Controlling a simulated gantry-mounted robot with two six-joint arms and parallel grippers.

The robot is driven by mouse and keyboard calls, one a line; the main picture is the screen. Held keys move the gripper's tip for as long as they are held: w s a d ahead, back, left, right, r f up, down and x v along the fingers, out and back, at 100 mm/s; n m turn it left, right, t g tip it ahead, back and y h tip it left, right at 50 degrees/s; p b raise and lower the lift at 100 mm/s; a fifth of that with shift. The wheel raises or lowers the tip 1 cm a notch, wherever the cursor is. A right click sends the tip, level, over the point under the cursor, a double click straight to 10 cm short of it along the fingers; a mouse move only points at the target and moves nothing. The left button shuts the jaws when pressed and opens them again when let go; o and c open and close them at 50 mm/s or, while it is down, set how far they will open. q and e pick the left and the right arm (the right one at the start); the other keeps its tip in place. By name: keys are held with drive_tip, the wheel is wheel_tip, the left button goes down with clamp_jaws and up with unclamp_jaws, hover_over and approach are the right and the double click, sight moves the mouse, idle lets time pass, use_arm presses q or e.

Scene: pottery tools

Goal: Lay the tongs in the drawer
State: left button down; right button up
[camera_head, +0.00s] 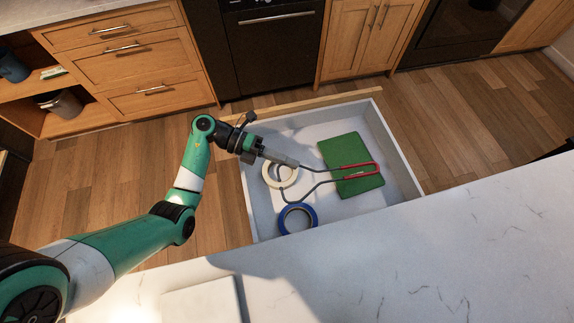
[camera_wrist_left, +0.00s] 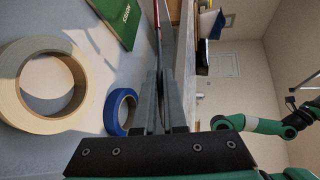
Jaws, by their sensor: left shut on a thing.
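The tongs (camera_head: 318,170), dark metal with red handles, are over the open white drawer (camera_head: 404,172). My left gripper (camera_head: 293,162) is shut on one metal arm of the tongs, left of the red handles. The handles point right, across the green book (camera_head: 344,149). The tongs look held above the drawer floor, but I cannot tell how high. In the left wrist view the fingers (camera_wrist_left: 160,88) grip the tongs, and a red handle (camera_wrist_left: 163,45) extends beyond them. My right gripper cannot be made out.
A cream tape roll (camera_head: 268,176) and a blue tape roll (camera_head: 285,225) lie in the drawer, left of the book. A marble counter (camera_head: 430,260) borders the drawer's near side. Bare drawer floor shows near the left wall and between the things.

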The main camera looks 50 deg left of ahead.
use_arm(q)
drive_tip(key=shift+a+f+b, duration=0.15)
drive_tip(key=shift+f+b, duration=0.7)
drive_tip(key=shift+f, duration=0.9)
drive_tip(key=shift+f+b, duration=0.5)
drive_tip(key=shift+f, duration=0.1)
drive_tip(key=c, duration=1)
unclamp_jaws()
drive_tip(key=r+p+v, duration=0.1)
drive_tip(key=p+v, duration=0.1)
drive_tip(key=v, duration=1)
drive_tip(key=shift+r, duration=0.15)
